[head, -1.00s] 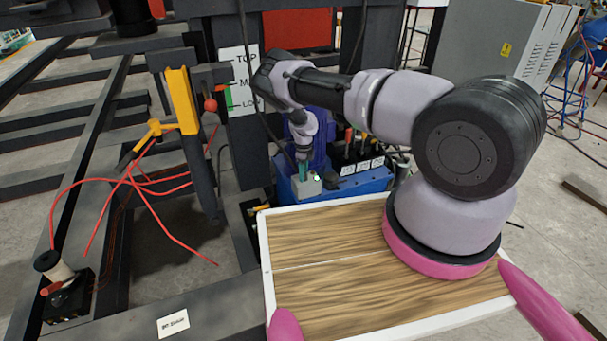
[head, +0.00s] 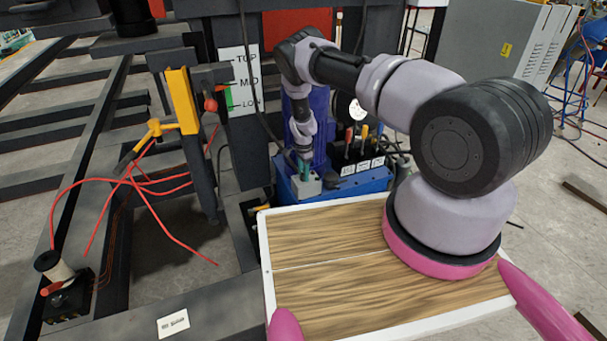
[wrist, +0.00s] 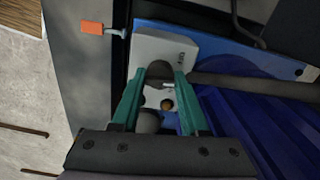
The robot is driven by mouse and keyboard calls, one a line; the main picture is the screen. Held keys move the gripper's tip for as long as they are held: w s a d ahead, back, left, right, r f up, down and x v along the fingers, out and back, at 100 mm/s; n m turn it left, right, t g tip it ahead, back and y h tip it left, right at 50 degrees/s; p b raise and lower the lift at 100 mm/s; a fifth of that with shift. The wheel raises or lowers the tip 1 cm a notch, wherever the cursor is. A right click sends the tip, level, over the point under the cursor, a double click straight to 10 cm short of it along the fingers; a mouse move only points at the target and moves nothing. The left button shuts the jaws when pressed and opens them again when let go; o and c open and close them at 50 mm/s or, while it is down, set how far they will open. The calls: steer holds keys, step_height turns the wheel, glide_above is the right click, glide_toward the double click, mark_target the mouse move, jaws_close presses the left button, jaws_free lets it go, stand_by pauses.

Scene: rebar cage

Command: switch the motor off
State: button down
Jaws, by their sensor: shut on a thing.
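The motor's switch box (head: 308,188) is a small pale grey box on the front left of the blue power unit (head: 362,183). The box (wrist: 172,48) also shows in the wrist view, with a dark round knob (wrist: 159,70) on its face. My gripper (head: 303,172) points down at the box. In the wrist view its green fingers (wrist: 160,82) are closed on either side of the knob. A small amber-brown round part (wrist: 167,104) sits on the box beside the knob. The fingers hide part of the knob, so its setting cannot be read.
Several levers (head: 361,140) and a round gauge (head: 357,108) stand on the unit to the right. An orange-tipped lever (wrist: 92,29) lies near the box. A wooden deck (head: 335,250) is in front.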

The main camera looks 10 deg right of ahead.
steer(key=n, duration=0.3)
steer(key=shift+n, duration=2.2)
steer(key=shift+c, duration=2.1)
jaws_free()
steer(key=shift+r, duration=0.1)
step_height(320, 180, up, 11)
steer(key=shift+w, duration=0.1)
